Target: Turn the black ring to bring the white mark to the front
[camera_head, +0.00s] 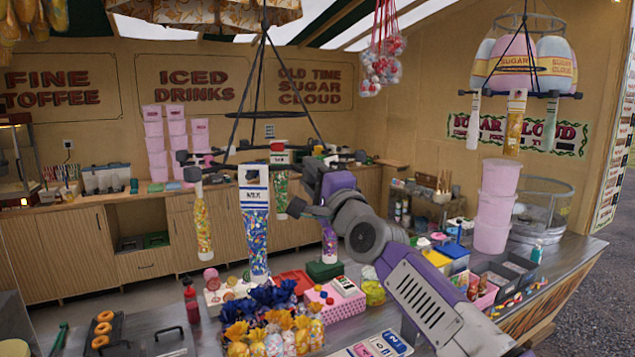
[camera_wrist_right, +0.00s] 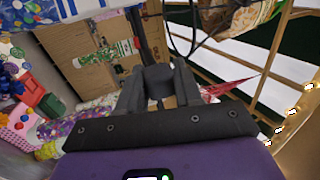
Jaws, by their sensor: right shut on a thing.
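The black ring (camera_head: 232,163) hangs level on dark rods from above, with dark knobs around its rim and tubes of sweets below it. My right gripper (camera_head: 306,207) reaches in from the right at the ring's front right side. In the right wrist view its fingers (camera_wrist_right: 159,92) are shut on a dark knob (camera_wrist_right: 158,78). A tube with a white, blue-striped top (camera_head: 252,180) hangs at the ring's front, left of the gripper. I cannot make out a separate white mark on the ring. My left gripper is not in view.
Orange-filled tube (camera_head: 203,225) hangs at the ring's left. Below stand blue and yellow wrapped sweets (camera_head: 270,330), a pink basket (camera_head: 335,312) and a red bottle (camera_head: 191,303). A second ring (camera_head: 540,94) with tubes hangs at right. Pink tubs (camera_head: 497,205) stand on the right counter.

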